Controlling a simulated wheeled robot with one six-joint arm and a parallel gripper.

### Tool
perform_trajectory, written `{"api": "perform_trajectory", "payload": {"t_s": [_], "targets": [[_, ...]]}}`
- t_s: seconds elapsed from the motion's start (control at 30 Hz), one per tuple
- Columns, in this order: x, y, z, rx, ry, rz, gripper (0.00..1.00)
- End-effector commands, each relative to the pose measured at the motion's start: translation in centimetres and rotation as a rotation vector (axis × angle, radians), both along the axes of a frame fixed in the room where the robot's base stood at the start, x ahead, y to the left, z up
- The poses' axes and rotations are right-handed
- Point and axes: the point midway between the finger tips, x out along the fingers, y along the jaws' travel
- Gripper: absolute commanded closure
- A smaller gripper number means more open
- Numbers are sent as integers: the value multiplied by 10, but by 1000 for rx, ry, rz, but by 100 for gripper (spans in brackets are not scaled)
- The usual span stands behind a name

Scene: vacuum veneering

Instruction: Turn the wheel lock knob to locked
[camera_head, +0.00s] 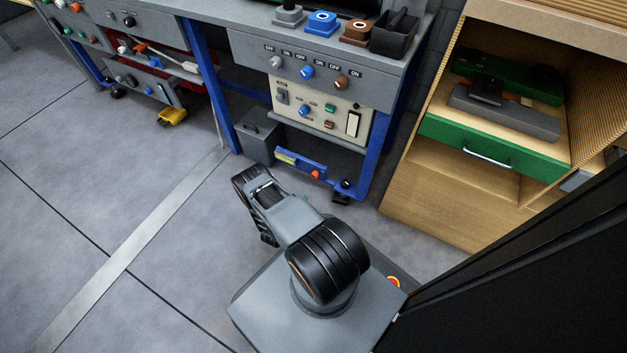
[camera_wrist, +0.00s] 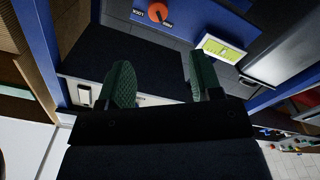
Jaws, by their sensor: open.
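The wheel lock knob (camera_head: 315,174) is a small orange-red knob on the low blue bar (camera_head: 324,180) of the workbench. In the head view my gripper is mostly hidden by my arm.
A yellow-green display (camera_wrist: 221,50) sits beside the knob. Above the bar is a beige control panel (camera_head: 334,117) with knobs and switches. A grey box (camera_head: 257,138) stands to the left, and a wooden cabinet with a green drawer (camera_head: 483,152) to the right. Floor at left is clear.

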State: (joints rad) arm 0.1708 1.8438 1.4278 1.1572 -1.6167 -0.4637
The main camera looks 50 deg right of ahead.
Motion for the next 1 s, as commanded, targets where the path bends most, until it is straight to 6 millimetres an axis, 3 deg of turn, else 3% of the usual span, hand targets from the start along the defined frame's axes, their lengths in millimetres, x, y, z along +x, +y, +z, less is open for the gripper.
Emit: {"api": "perform_trajectory", "payload": {"t_s": [0.6, 0.8, 1.0], "targets": [[21, -102, -4, -10, 2, -6, 41], [27, -122, -3, -8, 3, -5, 41], [29, -129, -2, -8, 4, -3, 41]]}}
